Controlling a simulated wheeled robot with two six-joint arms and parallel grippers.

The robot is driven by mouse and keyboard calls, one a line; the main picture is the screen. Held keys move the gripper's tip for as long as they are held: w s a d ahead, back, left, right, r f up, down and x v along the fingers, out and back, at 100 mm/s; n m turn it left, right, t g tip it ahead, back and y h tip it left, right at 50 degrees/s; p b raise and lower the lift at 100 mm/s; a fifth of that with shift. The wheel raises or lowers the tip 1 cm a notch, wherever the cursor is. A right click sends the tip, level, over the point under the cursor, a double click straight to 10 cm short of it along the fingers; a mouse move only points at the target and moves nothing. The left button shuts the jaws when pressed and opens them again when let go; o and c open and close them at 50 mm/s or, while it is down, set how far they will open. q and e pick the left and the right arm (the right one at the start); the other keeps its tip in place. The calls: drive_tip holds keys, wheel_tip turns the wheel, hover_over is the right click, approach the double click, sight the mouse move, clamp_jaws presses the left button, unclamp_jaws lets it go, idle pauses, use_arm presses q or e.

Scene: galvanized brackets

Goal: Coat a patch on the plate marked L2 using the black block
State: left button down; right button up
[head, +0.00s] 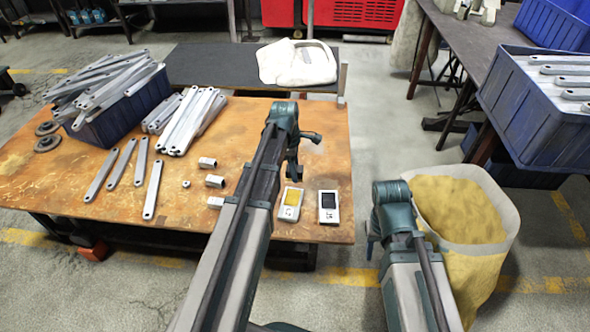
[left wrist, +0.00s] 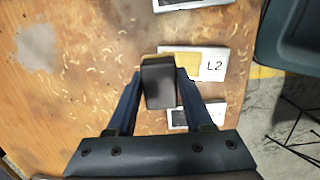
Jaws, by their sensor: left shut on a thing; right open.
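The plate L2 (left wrist: 214,67) is a white plate with a yellow patch, lying on the brown table. In the head view, a plate with a yellow patch (head: 291,203) lies near the table's front edge; its label is too small to read. My left gripper (head: 294,165) is shut on the black block (left wrist: 159,84), seen clearly in the left wrist view. The block overlaps the left end of L2 there; I cannot tell whether it touches. My right gripper (head: 371,240) is open, mostly hidden behind its arm, beside the table's right side.
A dark-patched plate (head: 329,206) lies to the right. Another plate (left wrist: 190,117) shows below L2 in the wrist view. Metal cylinders (head: 214,181), loose brackets (head: 152,190) and a full blue crate (head: 105,125) occupy the left. A yellow-filled sack (head: 497,255) stands at the right.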

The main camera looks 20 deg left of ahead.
use_arm(q)
drive_tip(key=shift+r+p, duration=1.5)
drive_tip(key=shift+r, duration=0.1)
